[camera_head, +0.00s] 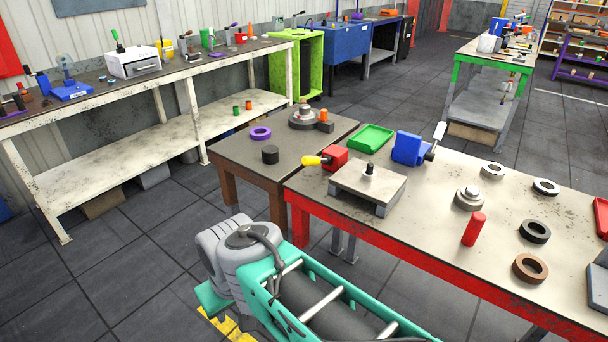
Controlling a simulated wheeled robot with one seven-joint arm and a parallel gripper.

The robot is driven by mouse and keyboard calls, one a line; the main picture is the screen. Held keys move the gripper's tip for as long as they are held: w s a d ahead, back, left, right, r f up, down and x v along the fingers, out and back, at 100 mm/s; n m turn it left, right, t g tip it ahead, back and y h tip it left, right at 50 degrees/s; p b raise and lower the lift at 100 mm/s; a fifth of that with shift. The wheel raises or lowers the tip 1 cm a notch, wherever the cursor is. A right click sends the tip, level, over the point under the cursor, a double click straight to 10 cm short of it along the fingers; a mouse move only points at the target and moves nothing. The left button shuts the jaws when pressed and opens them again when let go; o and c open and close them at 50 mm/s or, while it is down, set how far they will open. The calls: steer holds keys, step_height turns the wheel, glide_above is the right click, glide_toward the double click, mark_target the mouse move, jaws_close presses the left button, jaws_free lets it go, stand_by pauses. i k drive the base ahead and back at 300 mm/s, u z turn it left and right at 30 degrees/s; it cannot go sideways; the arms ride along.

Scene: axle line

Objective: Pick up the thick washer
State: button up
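Several ring-shaped washers lie flat on the red-edged table. They are a brown ring (516,272), a black ring (523,234), a pale ring with a dark side (536,186) and a pale grey ring (484,170). The brown and black rings look thicker than the pale ones, but I cannot tell surely which is the thick washer. A purple ring (253,135) lies on the brown table to the left. Part of my teal and grey arm shows at the bottom centre, in front of the tables. My gripper is not in view.
On the red-edged table (420,215), a red cylinder (473,229) and a stepped metal hub (468,199) stand near the rings. A raised plate (367,185), blue vise (408,149) and green tray (371,138) are at its left. Dark floor (140,270) is clear at left.

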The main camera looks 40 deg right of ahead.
mark_target(369, 177)
steer(key=u, duration=0.55)
steer(key=i, duration=2.35)
steer(key=z, duration=3.15)
